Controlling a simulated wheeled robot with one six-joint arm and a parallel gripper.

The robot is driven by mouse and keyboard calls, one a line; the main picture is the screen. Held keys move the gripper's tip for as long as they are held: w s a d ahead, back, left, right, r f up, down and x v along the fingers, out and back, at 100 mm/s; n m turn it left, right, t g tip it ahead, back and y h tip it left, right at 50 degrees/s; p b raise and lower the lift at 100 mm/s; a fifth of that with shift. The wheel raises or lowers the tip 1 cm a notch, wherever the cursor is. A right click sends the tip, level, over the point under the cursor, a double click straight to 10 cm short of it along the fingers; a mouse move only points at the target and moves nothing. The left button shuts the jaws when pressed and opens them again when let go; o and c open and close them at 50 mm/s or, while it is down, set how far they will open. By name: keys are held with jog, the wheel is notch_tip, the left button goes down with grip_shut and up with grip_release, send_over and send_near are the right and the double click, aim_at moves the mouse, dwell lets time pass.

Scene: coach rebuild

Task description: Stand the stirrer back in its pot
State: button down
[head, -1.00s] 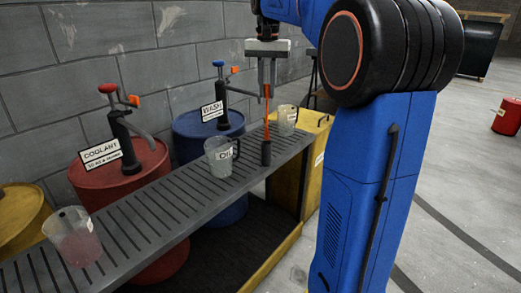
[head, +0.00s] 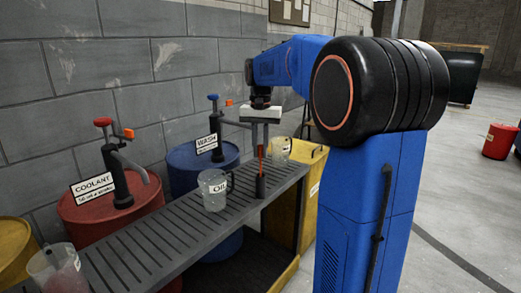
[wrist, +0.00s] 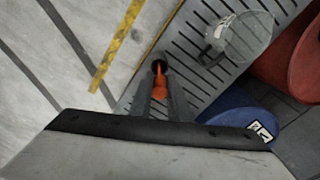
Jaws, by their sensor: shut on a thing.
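The stirrer (head: 261,152) is a thin orange rod, held upright. My gripper (head: 260,150) is shut on it from above. The pot is a small dark cylinder (head: 261,187) standing near the front edge of the slatted bench. The stirrer's lower end meets the pot's mouth in the head view; how deep it sits inside is hidden. The wrist view shows the orange stirrer (wrist: 160,88) between my fingers, lined up with the dark round pot (wrist: 159,66) beyond the fingertips.
A clear jug marked OIL (head: 213,190) stands left of the pot, another clear jug (head: 281,150) behind it. A beaker with pink liquid (head: 58,271) is at the bench's near end. Red (head: 75,215) and blue (head: 185,165) drums with pumps stand behind the slatted bench (head: 165,232).

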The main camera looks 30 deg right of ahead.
jog(key=c, duration=1.7)
grip_release()
jog(key=shift+f, duration=0.1)
jog(key=shift+o, duration=0.2)
notch_tip(320, 180, up, 12)
jog(key=shift+s+a, duration=0.1)
jog(key=s+a+f+n+t, duration=0.2)
jog(key=s+a+f+n, duration=0.2)
jog(key=s+a+f, duration=0.3)
jog(key=s+a+f+n+t, duration=0.2)
jog(key=s+a+f, duration=0.6)
jog(key=s+f, duration=1)
jog(key=s+n, duration=0.2)
jog(key=s, duration=0.2)
jog(key=shift+s+a+f+n+t, duration=0.2)
jog(key=shift+s+n+t, duration=0.1)
jog(key=shift+s+t, duration=0.1)
